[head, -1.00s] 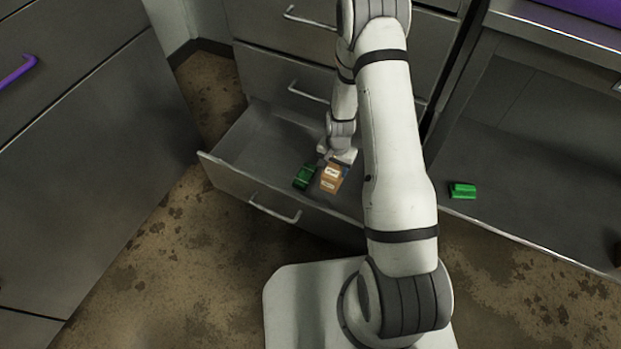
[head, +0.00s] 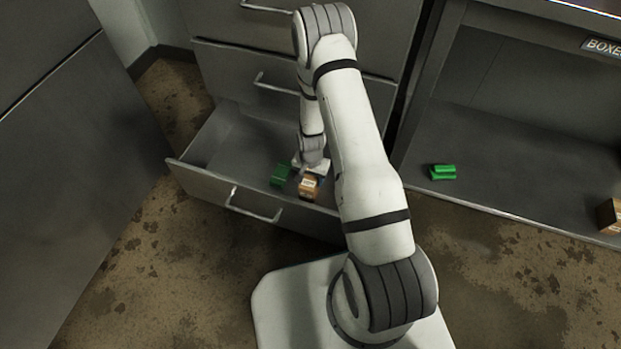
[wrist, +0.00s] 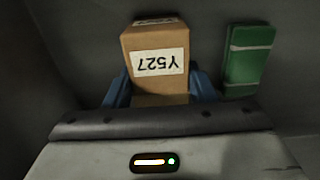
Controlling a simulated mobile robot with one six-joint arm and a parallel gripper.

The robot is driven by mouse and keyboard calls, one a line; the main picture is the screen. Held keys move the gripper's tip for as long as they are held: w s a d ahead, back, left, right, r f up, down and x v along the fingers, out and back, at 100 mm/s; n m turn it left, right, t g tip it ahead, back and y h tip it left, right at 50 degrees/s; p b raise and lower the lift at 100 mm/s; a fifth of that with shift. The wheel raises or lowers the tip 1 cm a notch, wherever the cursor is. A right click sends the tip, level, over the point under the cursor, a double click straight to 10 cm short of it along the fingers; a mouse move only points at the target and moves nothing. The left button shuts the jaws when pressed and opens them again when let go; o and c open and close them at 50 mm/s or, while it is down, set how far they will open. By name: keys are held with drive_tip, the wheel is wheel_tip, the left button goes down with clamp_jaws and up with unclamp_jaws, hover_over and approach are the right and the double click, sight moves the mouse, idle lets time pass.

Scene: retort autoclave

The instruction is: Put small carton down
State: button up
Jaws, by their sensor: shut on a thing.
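The small carton (head: 309,187) is a brown box with a white label, low in the open bottom drawer (head: 192,179). In the wrist view the carton (wrist: 155,50) shows its label "Y527" upside down. My gripper (wrist: 160,88) is shut on it, with a blue finger on each side. In the head view my gripper (head: 313,177) reaches down into the drawer and is partly hidden behind the carton. I cannot tell whether the carton touches the drawer floor.
A green item (head: 280,174) lies in the drawer just left of the carton; it also shows in the wrist view (wrist: 248,58). The drawer's left part is clear. On the right, a low shelf holds another green item (head: 443,172) and a brown box (head: 611,217).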

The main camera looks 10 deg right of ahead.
drive_tip(key=shift+f, duration=0.15)
drive_tip(key=o, duration=1.2)
drive_tip(key=shift+c, duration=0.2)
drive_tip(key=s+r+n+p, duration=0.2)
drive_tip(key=r+p, duration=0.1)
drive_tip(key=r, duration=1.4)
drive_tip(key=s+r+n+p, duration=0.1)
drive_tip(key=s+r+p, duration=0.15)
drive_tip(key=r, duration=1.45)
drive_tip(key=s+r+n+t, duration=0.1)
drive_tip(key=s+r+n, duration=0.2)
drive_tip(key=s+r, duration=1.1)
drive_tip(key=shift+s+n, duration=0.4)
drive_tip(key=shift+s, duration=0.6)
